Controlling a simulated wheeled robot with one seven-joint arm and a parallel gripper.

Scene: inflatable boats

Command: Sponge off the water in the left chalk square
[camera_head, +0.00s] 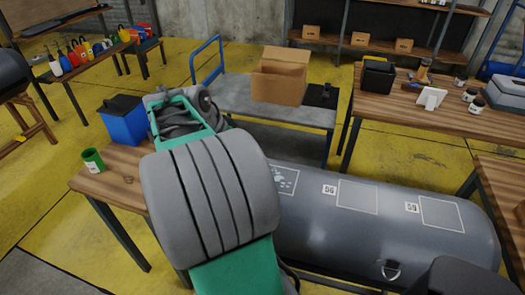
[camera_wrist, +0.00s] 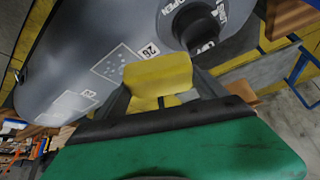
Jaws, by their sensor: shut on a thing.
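A grey inflatable tube (camera_head: 330,238) lies across the front with three white chalk squares on top. The left chalk square (camera_head: 286,181) has pale water drops in it and is partly hidden by my arm. It also shows in the wrist view (camera_wrist: 115,64), dotted with drops, beside a label "26". The middle square (camera_head: 357,196) and right square (camera_head: 441,213) look clear of drops. My gripper (camera_wrist: 160,88) is shut on a yellow sponge (camera_wrist: 158,72) near the left square; I cannot tell whether the sponge touches the tube. My arm hides the gripper in the head view.
A small wooden table (camera_head: 122,188) at left holds a green cup (camera_head: 93,160) and a blue bin (camera_head: 124,122). A cart (camera_head: 235,98) with a cardboard box (camera_head: 280,76) stands behind the tube. A cluttered workbench (camera_head: 440,110) is at right. A black valve (camera_wrist: 197,25) rises near the sponge.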

